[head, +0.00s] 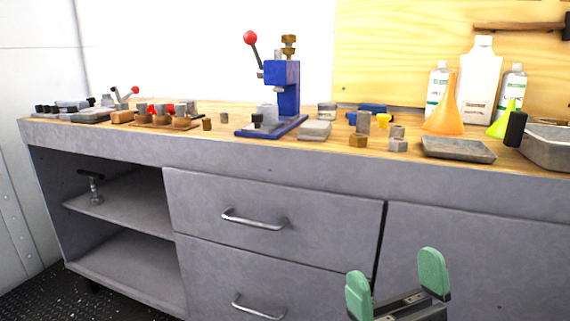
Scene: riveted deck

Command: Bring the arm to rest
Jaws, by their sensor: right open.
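My right gripper (396,280) shows at the bottom right of the head view. Its two green-padded fingers stand apart, with nothing between them. It is in front of the grey workbench's drawer and door fronts, below the level of the benchtop. The rest of the right arm is below the picture edge. My left gripper is not in the picture.
The grey workbench (280,175) spans the view, with drawer handles (254,221) jutting out. A blue press (283,95), bottles (481,80), an orange funnel (446,108) and a tray (458,149) stand on top. Open shelves (120,200) are at left.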

